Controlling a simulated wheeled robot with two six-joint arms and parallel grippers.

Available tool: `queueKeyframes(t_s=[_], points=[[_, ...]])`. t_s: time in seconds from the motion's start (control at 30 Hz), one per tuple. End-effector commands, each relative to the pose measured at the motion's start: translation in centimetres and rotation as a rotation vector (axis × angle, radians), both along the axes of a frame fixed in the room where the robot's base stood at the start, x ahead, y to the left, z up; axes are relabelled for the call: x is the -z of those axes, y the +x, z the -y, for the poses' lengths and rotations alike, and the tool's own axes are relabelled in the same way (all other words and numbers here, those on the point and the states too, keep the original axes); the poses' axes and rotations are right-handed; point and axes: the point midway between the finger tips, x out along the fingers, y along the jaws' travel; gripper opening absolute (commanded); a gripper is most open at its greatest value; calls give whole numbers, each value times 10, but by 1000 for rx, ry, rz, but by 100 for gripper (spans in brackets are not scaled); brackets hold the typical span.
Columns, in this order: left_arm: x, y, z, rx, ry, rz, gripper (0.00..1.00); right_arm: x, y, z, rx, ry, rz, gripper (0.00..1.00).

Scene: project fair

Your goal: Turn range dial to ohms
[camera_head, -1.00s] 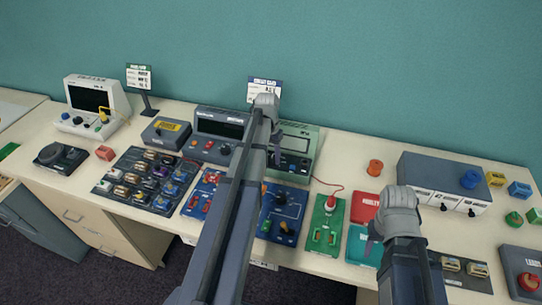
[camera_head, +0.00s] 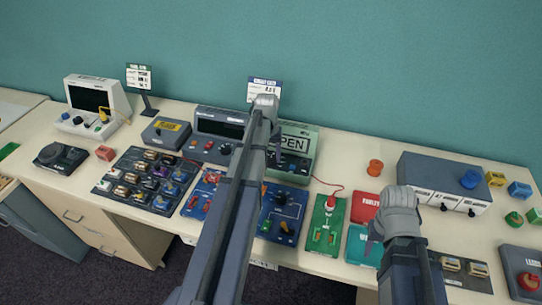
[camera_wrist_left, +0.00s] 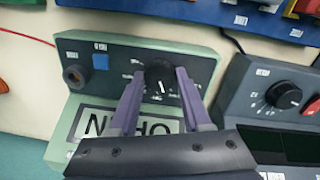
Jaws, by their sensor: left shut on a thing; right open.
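The pale green multimeter (camera_head: 299,151) stands at the back of the table, partly hidden by my left arm. The visible part of its lit display (camera_head: 295,143) reads "PEN". The left wrist view shows the meter (camera_wrist_left: 205,68) upside down, with its black range dial (camera_wrist_left: 157,70) carrying a white pointer mark. My left gripper (camera_wrist_left: 161,76) is shut on this dial, one purple finger on each side. The dial's printed labels are too small to read. My right gripper (camera_head: 374,236) is open over the teal and red cards, its fingers mostly hidden by its wrist.
A grey bench meter (camera_head: 222,122) stands close to the left of the multimeter. Blue circuit boards (camera_head: 285,203) and a green board (camera_head: 325,225) with a red lead lie in front. A grey power box (camera_head: 440,180) stands to the right. A small sign (camera_head: 263,92) stands behind.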

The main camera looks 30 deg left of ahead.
Motion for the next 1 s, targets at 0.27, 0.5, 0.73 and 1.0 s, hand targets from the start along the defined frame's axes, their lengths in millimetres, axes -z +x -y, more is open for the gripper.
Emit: queueKeyframes(t_s=[0.27, 0.5, 0.73, 1.0], points=[[0, -1, 0, -145, -1, 0, 0, 0, 0, 0, 0, 0, 0, 50], [0, 0, 1, -203, -1, 0, 0, 0, 0, 0, 0, 0, 0, 50], [0, 0, 1, -213, -1, 0, 0, 0, 0, 0, 0, 0, 0, 50], [0, 0, 1, -212, -1, 0, 53, 0, 0, 0, 0, 0, 0, 50]])
